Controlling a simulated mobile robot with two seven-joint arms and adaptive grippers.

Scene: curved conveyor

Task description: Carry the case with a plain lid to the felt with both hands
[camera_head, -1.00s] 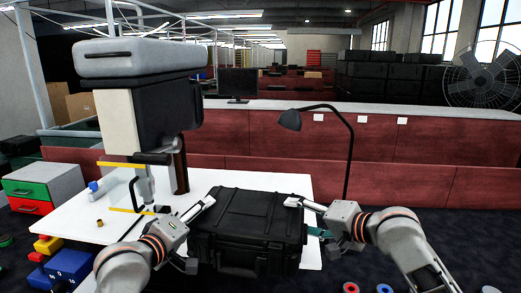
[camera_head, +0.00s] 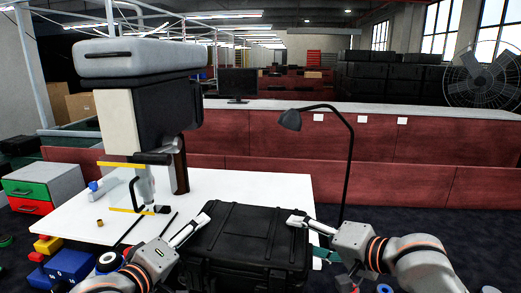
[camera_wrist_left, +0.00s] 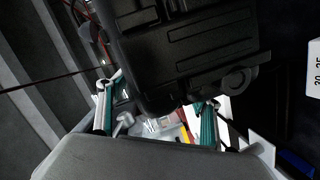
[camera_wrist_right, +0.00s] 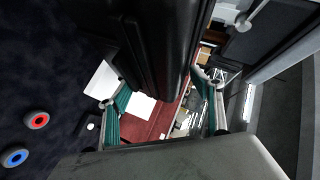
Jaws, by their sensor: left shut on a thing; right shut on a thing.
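The black case (camera_head: 250,238) has a ribbed plain lid and is held between my two grippers in the head view, over the near part of the white table. My left gripper (camera_head: 203,222) is shut on its left side, and my right gripper (camera_head: 297,221) is shut on its right side. The case fills the upper part of the left wrist view (camera_wrist_left: 190,45), between the fingers (camera_wrist_left: 155,105). It also shows between the fingers (camera_wrist_right: 165,100) in the right wrist view (camera_wrist_right: 160,40). I cannot make out the felt in any view.
The white table (camera_head: 85,225) carries a large machine (camera_head: 140,90) at its left. A black lamp (camera_head: 348,160) stands behind the case to the right. A drawer unit (camera_head: 42,188) and blue blocks (camera_head: 72,264) are at the left. Red and blue rings (camera_wrist_right: 15,157) lie on the floor.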

